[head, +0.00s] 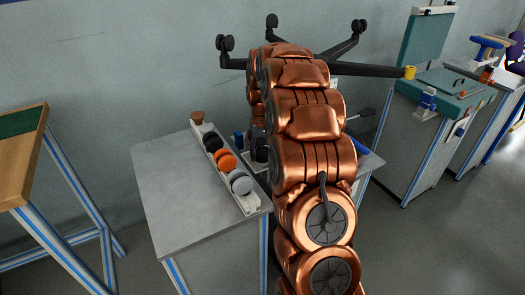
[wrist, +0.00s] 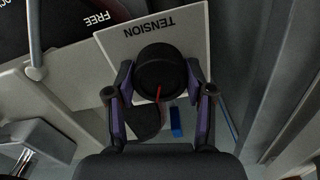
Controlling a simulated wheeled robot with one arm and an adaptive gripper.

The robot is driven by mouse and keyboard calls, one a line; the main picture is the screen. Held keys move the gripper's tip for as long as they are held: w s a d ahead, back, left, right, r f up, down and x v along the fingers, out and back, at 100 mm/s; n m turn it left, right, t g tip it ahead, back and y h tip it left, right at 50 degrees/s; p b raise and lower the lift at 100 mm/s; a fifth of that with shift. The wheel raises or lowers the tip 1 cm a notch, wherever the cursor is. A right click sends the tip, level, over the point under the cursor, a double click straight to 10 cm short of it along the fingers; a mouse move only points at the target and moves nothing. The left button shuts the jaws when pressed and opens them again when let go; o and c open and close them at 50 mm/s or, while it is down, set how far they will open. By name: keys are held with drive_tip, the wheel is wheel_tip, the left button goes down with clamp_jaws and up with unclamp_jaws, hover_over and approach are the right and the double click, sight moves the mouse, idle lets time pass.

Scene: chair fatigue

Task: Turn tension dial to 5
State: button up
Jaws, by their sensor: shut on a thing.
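In the wrist view the tension dial (wrist: 160,68) is a round black knob on a white plate (wrist: 112,42) lettered TENSION, which appears upside down. A thin red line runs on the dial, pointing toward the bottom of the picture. My gripper (wrist: 159,75) has one finger on each side of the dial and is shut on it. No scale numbers are readable around the dial. In the head view my copper arm hides the dial and my gripper.
A narrow rack (head: 248,201) with several round wheels stands on the grey bench (head: 175,185). The upturned chair base (head: 365,70) with casters spreads behind my arm. A dark panel lettered FREE (wrist: 60,22) is beside the plate. A green-topped bench (head: 455,88) stands at right.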

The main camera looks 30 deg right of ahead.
sight(263, 151)
drive_tip(key=m, duration=0.5)
drive_tip(key=shift+m+p, duration=0.3)
drive_tip(key=m, duration=0.5)
drive_tip(key=shift+m+p, duration=0.3)
drive_tip(key=shift+m, duration=0.1)
drive_tip(key=o, duration=1.2)
drive_tip(key=shift+c, duration=0.2)
wheel_tip(263, 151, up, 12)
